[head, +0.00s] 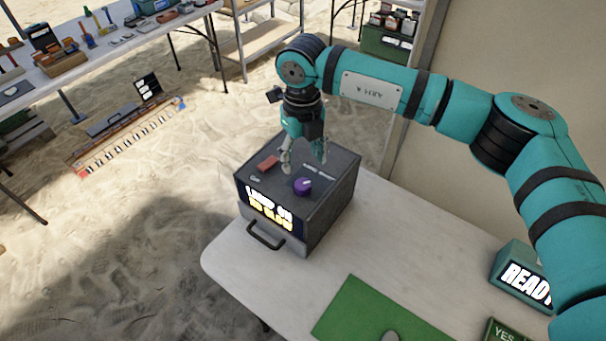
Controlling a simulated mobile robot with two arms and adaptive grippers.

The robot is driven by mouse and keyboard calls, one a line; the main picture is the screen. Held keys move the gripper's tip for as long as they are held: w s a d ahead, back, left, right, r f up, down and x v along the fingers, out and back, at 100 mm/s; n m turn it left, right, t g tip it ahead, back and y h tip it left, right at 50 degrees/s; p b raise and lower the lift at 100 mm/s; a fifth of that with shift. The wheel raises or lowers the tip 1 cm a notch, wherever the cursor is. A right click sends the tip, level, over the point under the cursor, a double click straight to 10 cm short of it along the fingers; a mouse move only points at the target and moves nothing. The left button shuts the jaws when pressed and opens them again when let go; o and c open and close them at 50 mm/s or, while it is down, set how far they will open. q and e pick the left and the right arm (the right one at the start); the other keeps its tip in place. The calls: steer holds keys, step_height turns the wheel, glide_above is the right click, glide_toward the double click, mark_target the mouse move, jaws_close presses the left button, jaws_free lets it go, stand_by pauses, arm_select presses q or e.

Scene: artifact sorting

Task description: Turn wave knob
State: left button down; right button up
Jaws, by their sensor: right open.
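A purple knob (303,187) sits on the top face of a dark grey box (335,215), near its front edge. I take it to be the wave knob, though its label is too small to read. The box has a lit sign with white and yellow text and a black handle on its front. My right gripper (304,160) points down over the box top, just behind the knob. Its fingers are spread apart with nothing between them, and they look clear of the knob. My left gripper is not in view.
The white table (270,290) also holds a green mat (365,315) and a teal "READY" display (522,277). Shelves and a cluttered table (100,55) stand behind on sand.

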mark_target(302, 183)
step_height(302, 183, down, 7)
steer(key=shift+f+p, duration=0.1)
steer(key=shift+p, duration=0.75)
steer(key=shift+f, duration=0.5)
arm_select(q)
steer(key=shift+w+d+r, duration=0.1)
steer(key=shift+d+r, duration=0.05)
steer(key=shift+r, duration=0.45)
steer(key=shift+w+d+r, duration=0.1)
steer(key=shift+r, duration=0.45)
arm_select(e)
steer(key=c, duration=1.1)
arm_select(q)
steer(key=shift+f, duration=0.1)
arm_select(e)
steer(key=shift+c, duration=0.2)
